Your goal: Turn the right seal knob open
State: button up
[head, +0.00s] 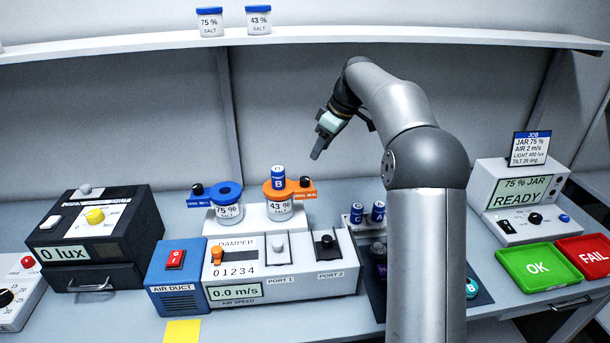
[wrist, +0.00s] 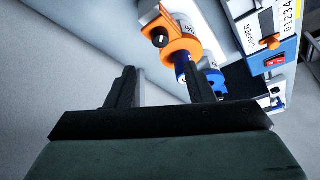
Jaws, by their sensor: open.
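The right seal is an orange cap (head: 274,188) on the 43 % salt jar (head: 279,207), with a black knob (head: 305,182) on its right-hand arm. A blue sensor marked B (head: 278,178) stands upright in the cap. My gripper (head: 317,155) is in the air above and behind the orange seal, apart from it, open and empty. In the wrist view, the orange cap (wrist: 185,50), its dark knob (wrist: 160,41) and the blue sensor (wrist: 181,68) show beyond my open fingers (wrist: 165,78). The exact knob angle is too small to tell.
A blue seal (head: 229,188) with its own black knob (head: 197,189) sits on the 75 % jar (head: 228,211) to the left. The damper box (head: 270,285) stands in front. Blue sensors (head: 377,208) stand in a rack at right. A shelf (head: 330,37) runs above.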

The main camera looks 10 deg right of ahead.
aim_at(305, 178)
jog(key=p+x, duration=0.1)
jog(key=x, duration=1)
jog(key=c, duration=1)
